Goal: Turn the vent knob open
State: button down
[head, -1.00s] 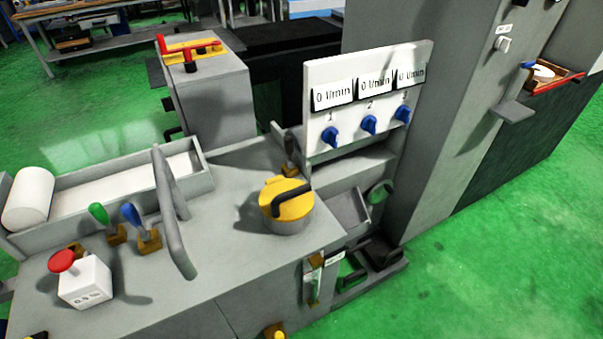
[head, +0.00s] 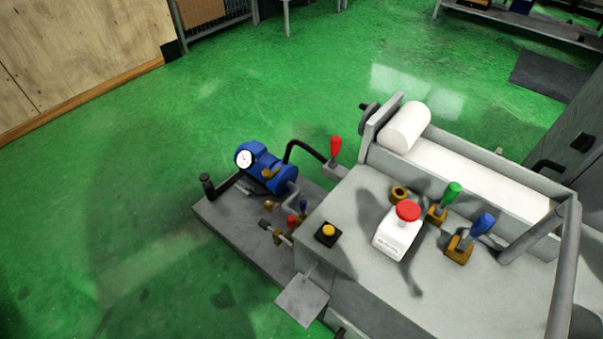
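I cannot tell for certain which part is the vent knob. Candidates are on and around the blue pump unit (head: 268,171), which has a round white dial gauge (head: 244,159) and stands on a grey plate left of the machine. A small brass-coloured knob (head: 269,173) shows on the pump. A black knob (head: 207,181) tops a short post at the plate's left corner. My gripper is not in view.
The machine top (head: 350,213) carries a white box with a red button (head: 408,211), a green lever (head: 452,194), a blue lever (head: 482,224) and a yellow button (head: 328,231). A red-handled lever (head: 335,149) stands at its edge. Green floor (head: 120,210) at left is free.

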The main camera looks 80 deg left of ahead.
aim_at(266, 173)
jog(key=u, duration=2.8)
jog(key=i+j+z, duration=0.25)
jog(key=i+j, duration=0.2)
jog(key=i+j+z, duration=0.15)
jog(key=j, duration=0.25)
jog(key=i+j+z, duration=0.1)
jog(key=i+j, duration=0.15)
jog(key=i+j+z, duration=0.15)
jog(key=j, duration=0.3)
jog(key=i+j+z, duration=0.15)
jog(key=j, duration=0.2)
jog(key=i+j+z, duration=0.1)
jog(key=j, duration=0.3)
jog(key=i+j+z, duration=0.15)
jog(key=j, duration=0.25)
jog(key=i, duration=0.1)
